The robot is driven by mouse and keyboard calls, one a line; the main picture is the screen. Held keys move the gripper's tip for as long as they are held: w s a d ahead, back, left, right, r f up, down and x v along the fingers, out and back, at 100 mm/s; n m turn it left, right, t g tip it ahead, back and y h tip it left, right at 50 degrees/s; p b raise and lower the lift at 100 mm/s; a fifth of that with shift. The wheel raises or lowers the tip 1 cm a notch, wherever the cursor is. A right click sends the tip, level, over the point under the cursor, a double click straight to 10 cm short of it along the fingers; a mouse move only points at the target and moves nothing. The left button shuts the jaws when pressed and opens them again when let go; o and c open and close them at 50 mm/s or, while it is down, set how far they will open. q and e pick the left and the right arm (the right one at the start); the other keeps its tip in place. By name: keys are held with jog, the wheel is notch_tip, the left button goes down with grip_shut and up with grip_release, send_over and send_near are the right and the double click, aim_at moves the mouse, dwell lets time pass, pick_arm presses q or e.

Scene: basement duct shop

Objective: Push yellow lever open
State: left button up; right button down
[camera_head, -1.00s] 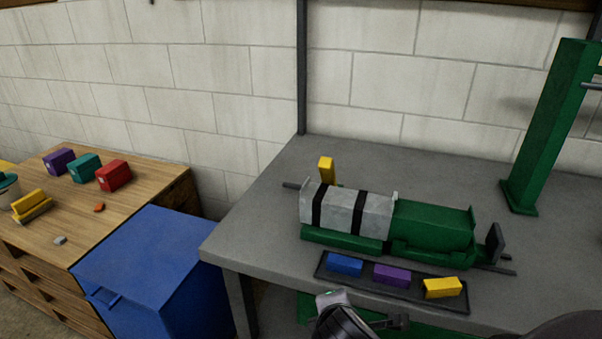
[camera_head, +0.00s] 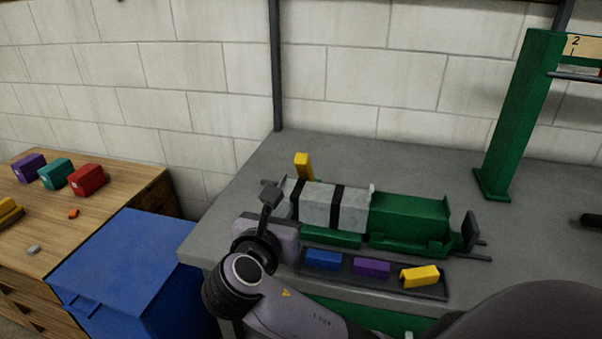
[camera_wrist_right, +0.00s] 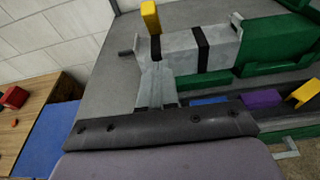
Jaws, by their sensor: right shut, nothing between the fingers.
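The yellow lever (camera_head: 303,165) stands upright at the back left end of a green and grey machine (camera_head: 408,216) on the grey bench. It also shows at the top of the right wrist view (camera_wrist_right: 150,17). My right gripper (camera_head: 270,192) is shut and empty, just left of the machine's grey end and in front of the lever, with a visible gap to it. In the right wrist view, its fingers (camera_wrist_right: 155,75) point toward the machine's left end, below the lever. The lever's base is partly hidden behind the machine. My left gripper is not in view.
A dark tray (camera_head: 390,284) with blue, purple and yellow blocks lies in front of the machine. A green post (camera_head: 517,115) stands at the back right. A blue box (camera_head: 128,268) and a wooden table (camera_head: 115,200) are left. Bare bench (camera_head: 262,163) lies left of the lever.

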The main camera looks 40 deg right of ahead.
jog(key=shift+w+r, duration=0.1)
dwell(0.3)
send_near(306, 166)
notch_tip(306, 166, down, 4)
jog(key=w+d, duration=0.2)
jog(key=shift+w+d+r+p, duration=0.4)
jog(key=shift+w+d+r, duration=0.25)
jog(key=shift+d+r, duration=0.25)
jog(key=shift+w+d+r, duration=0.25)
jog(key=shift+w+r, duration=0.05)
jog(key=shift+d+r, duration=0.1)
